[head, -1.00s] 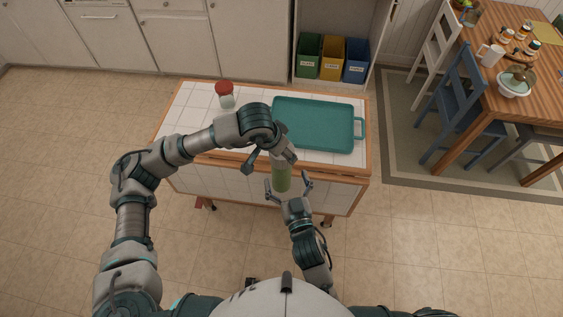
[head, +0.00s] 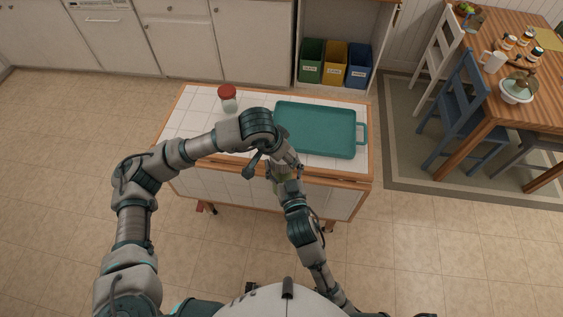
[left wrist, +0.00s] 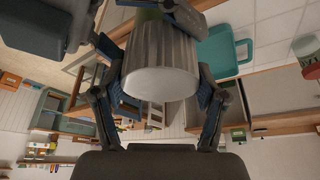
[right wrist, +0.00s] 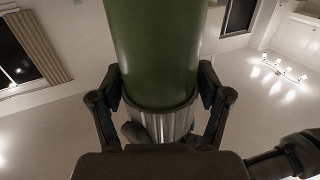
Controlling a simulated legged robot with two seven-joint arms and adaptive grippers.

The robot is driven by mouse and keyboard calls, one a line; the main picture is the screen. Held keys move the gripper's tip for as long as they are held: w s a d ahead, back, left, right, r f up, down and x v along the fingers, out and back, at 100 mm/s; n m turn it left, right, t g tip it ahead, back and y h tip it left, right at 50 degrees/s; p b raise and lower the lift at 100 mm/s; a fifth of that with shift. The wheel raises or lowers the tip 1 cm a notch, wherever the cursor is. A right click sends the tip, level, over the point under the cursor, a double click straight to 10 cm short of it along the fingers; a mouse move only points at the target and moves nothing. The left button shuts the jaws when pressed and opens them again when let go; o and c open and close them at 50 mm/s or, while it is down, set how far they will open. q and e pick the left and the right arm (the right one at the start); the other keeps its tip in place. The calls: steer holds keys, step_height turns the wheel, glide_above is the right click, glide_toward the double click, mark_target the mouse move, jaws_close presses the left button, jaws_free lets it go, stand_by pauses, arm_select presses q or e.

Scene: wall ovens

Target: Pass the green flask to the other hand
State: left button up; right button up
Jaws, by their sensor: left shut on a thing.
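The flask has a green body (right wrist: 155,45) with ribbed silver parts (left wrist: 160,65). My left gripper (head: 283,162) is shut on it from above; in the left wrist view a ribbed silver end sits between the fingers (left wrist: 158,90). My right gripper (head: 284,184) comes from below, around the flask's lower part just in front of the cart. In the right wrist view its fingers (right wrist: 158,88) lie close on both sides of the flask; whether they press on it is unclear. In the head view the two hands hide most of the flask.
A tiled cart (head: 185,120) stands behind the hands. It bears a teal tray (head: 315,130) and a red-lidded jar (head: 228,99). Green, yellow and blue bins (head: 335,64) are at the back. A dining table (head: 490,110) with chairs is at the right. The floor around me is clear.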

arm_select(q)
steer(key=shift+s+d, duration=0.15)
steer(key=shift+d, duration=0.1)
arm_select(e)
steer(key=shift+a, duration=0.15)
steer(key=c, duration=0.3)
arm_select(q)
steer(key=o, duration=1.9)
steer(key=shift+c, duration=0.2)
steer(key=shift+a+r, duration=0.1)
steer(key=shift+r, duration=0.05)
